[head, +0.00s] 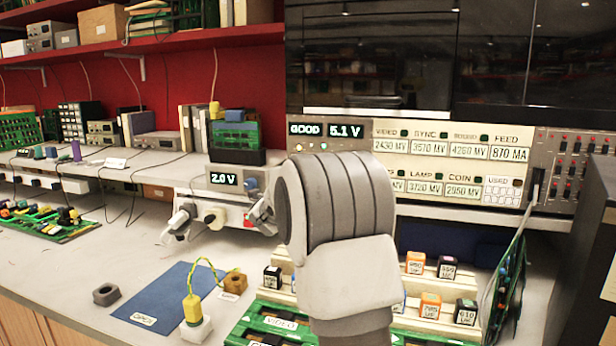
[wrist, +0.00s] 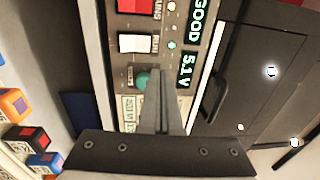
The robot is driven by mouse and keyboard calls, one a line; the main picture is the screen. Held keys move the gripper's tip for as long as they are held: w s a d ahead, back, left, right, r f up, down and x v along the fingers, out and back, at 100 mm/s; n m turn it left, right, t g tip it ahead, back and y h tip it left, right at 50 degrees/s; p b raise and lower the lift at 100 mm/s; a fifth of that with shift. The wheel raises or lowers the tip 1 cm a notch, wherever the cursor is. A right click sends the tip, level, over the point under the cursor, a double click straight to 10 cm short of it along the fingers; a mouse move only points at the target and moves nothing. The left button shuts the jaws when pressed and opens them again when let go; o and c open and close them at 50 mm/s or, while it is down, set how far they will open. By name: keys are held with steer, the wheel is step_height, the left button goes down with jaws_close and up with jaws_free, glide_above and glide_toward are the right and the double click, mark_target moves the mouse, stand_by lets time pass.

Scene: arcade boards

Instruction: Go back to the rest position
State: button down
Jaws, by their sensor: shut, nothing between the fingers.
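My gripper (wrist: 160,80) shows in the wrist view with its two grey fingers together and nothing between them. It points at the front of the test panel, over a green round knob or button (wrist: 143,80); whether it touches is not clear. In the head view, my grey and white arm covers the middle of the picture and hides the fingers. The panel's display (head: 325,130) reads GOOD 5.1 V, and it also shows in the wrist view (wrist: 187,50). A white RUN switch (wrist: 135,43) is beside the fingers.
Labelled blocks (head: 430,305) stand in a rack below the panel, with an upright circuit board (head: 505,285) at right.

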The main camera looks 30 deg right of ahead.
stand_by(0.4)
steer(key=s+a+r+n+t+y, duration=0.1)
steer(key=s+a+r+n+y, duration=0.1)
steer(key=a+n+y, duration=0.4)
steer(key=s+a+r+n+t+y, duration=0.2)
steer(key=a+n, duration=0.2)
steer(key=a, duration=0.4)
steer(key=s+a+f+n+g+y, duration=0.25)
steer(key=s+a+n+y, duration=0.25)
steer(key=s+a+n, duration=0.3)
steer(key=s+a+f+n+g, duration=0.2)
steer(key=s+f+n, duration=0.1)
steer(key=s, duration=0.6)
steer(key=s+a+f+n+g, duration=0.2)
steer(key=s+f, duration=0.3)
steer(key=s, duration=0.5)
steer(key=s+a+f+n+g+y+p, duration=0.1)
steer(key=s+a+f+n+g, duration=0.1)
steer(key=s, duration=0.7)
step_height(320, 180, down, 3)
steer(key=n+g, duration=0.1)
steer(key=n, duration=0.1)
steer(key=shift+s+n+g, duration=0.2)
steer(key=shift+n+g, duration=0.1)
steer(key=shift+g, duration=0.05)
